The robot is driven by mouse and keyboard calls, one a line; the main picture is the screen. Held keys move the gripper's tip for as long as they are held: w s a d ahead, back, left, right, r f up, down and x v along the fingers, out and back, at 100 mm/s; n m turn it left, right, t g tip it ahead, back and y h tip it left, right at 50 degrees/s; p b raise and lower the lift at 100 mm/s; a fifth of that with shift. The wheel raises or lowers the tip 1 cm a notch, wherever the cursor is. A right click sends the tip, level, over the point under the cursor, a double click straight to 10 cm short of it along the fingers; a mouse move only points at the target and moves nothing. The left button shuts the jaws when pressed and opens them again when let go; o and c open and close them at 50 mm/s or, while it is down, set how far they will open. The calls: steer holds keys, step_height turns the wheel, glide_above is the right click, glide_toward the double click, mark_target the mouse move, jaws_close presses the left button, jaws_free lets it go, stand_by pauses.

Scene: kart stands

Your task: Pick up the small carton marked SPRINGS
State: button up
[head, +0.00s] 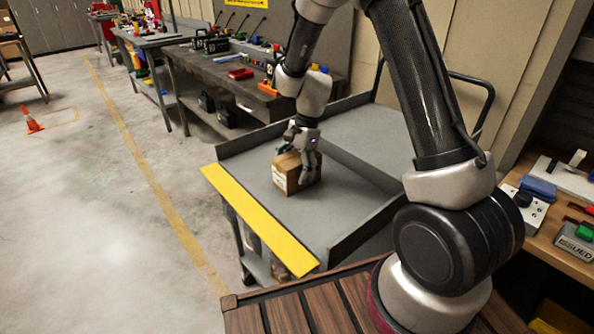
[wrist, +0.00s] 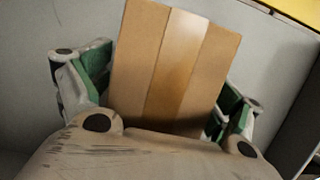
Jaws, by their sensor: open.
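A small brown carton (head: 292,174) stands on the grey top of a cart (head: 345,150). A pale label shows on its left face, but the print is too small to read. My gripper (head: 299,160) is over the carton from above, with fingers reaching down at its sides. In the wrist view the carton (wrist: 172,70) shows its tape-striped top between the two green-padded fingers of my gripper (wrist: 165,95). The fingers are open, and a gap seems to show at the left finger. The lower parts of the fingertips are partly hidden.
The cart has a yellow front edge (head: 258,222) and raised side lips. A workbench (head: 235,85) with tools and bins stands behind. A wooden table (head: 560,225) with small items is at the right. An orange cone (head: 32,120) stands on the open floor at the left.

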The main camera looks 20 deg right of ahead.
steer(key=shift+f, duration=0.25)
stand_by(0.3)
steer(key=c, duration=1.2)
